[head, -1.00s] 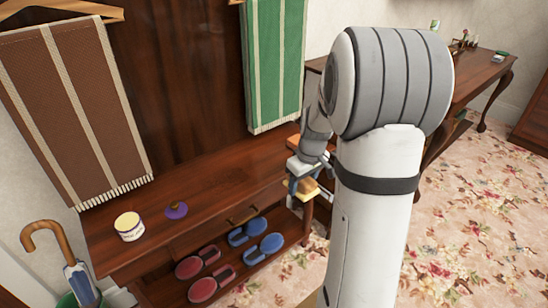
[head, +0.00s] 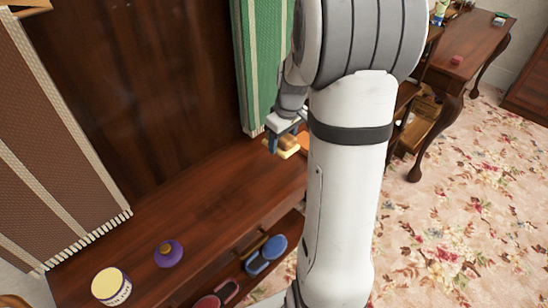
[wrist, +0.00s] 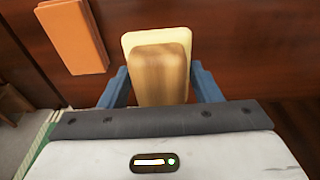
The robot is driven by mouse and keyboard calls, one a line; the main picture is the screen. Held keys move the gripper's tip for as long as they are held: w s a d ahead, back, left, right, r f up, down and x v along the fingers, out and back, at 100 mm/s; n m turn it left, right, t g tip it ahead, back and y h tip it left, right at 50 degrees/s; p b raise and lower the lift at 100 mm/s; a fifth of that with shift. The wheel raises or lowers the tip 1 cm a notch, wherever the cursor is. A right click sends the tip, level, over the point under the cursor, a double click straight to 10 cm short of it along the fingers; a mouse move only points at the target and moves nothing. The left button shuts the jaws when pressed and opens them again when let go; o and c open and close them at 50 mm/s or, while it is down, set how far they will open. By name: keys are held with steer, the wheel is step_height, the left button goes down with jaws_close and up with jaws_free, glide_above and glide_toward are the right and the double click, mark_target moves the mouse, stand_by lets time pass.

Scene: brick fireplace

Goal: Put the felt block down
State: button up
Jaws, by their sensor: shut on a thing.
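The felt block, a wooden grip on a cream pad, shows in the wrist view (wrist: 160,72) and near the bench's far right end in the head view (head: 287,150). My gripper (head: 284,139) is shut on it; in the wrist view the blue fingers (wrist: 161,86) stand on either side of the wooden grip. The block is over the dark wooden bench top (head: 215,190). I cannot tell whether its pad touches the wood. My arm hides part of the bench's right end.
An orange block (wrist: 72,36) lies beside the felt block. A purple round object (head: 168,254) and a cream-topped tin (head: 111,286) stand toward the bench's near left. A green striped cloth (head: 262,65) hangs behind my gripper. The middle of the bench top is clear.

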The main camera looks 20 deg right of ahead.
mark_target(281, 170)
step_height(281, 170, down, 10)
steer(key=shift+r+b, duration=0.2)
steer(key=shift+b, duration=0.3)
steer(key=shift+f, duration=0.1)
steer(key=shift+f, duration=0.2)
steer(key=o, duration=0.9)
steer(key=shift+r, duration=0.1)
